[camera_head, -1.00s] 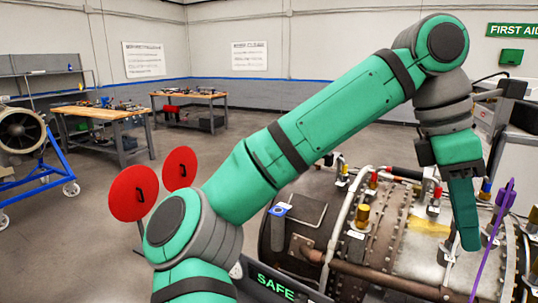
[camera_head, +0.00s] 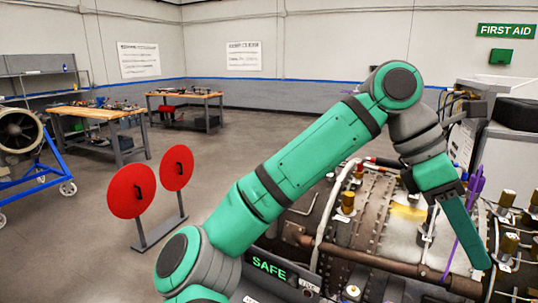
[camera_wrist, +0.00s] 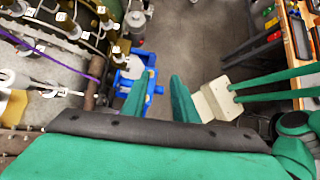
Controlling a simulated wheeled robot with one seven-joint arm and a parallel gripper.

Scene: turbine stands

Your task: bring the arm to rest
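My green arm reaches across the head view, bent at a high elbow, with my gripper (camera_head: 482,262) hanging down at the right over the engine. From the head view the fingers overlap and look like one green bar. In the wrist view my gripper (camera_wrist: 163,76) shows two green fingers apart with a gap between them and nothing held. Below the gap lie grey floor and part of a blue stand (camera_wrist: 128,80). In the head view the fingers appear in front of the brown turbine engine (camera_head: 385,230); I cannot tell the clearance.
A purple strap-like piece (camera_head: 462,235) stands on the engine near my gripper. Two red discs (camera_head: 131,190) on a low stand are left of my arm. Workbenches (camera_head: 100,113) and a blue engine stand (camera_head: 45,165) are farther back. Open floor lies between.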

